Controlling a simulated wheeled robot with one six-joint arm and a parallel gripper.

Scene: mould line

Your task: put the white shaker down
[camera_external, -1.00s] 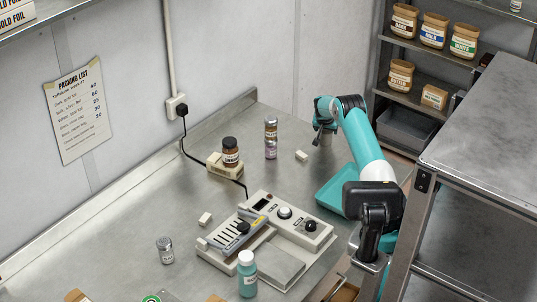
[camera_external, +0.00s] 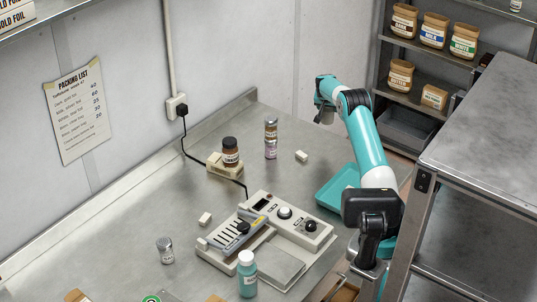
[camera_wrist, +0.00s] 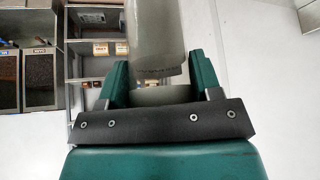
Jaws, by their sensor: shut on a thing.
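My gripper (camera_external: 322,101) is raised above the far right part of the metal table, left of the shelf rack. In the wrist view its two green fingers (camera_wrist: 160,75) are closed around a pale, greyish-white cylinder, which I take as the white shaker (camera_wrist: 156,35). The shaker runs up past the top edge of that view, so its end there is cut off. In the external view the shaker is small and mostly hidden by the gripper.
Below and right of the gripper is a teal tray (camera_external: 336,190). A small white block (camera_external: 301,156) and two stacked jars (camera_external: 271,138) stand left of it. A dark-lidded jar (camera_external: 230,152) sits on a pale base. Bare table lies between the block and the back edge.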

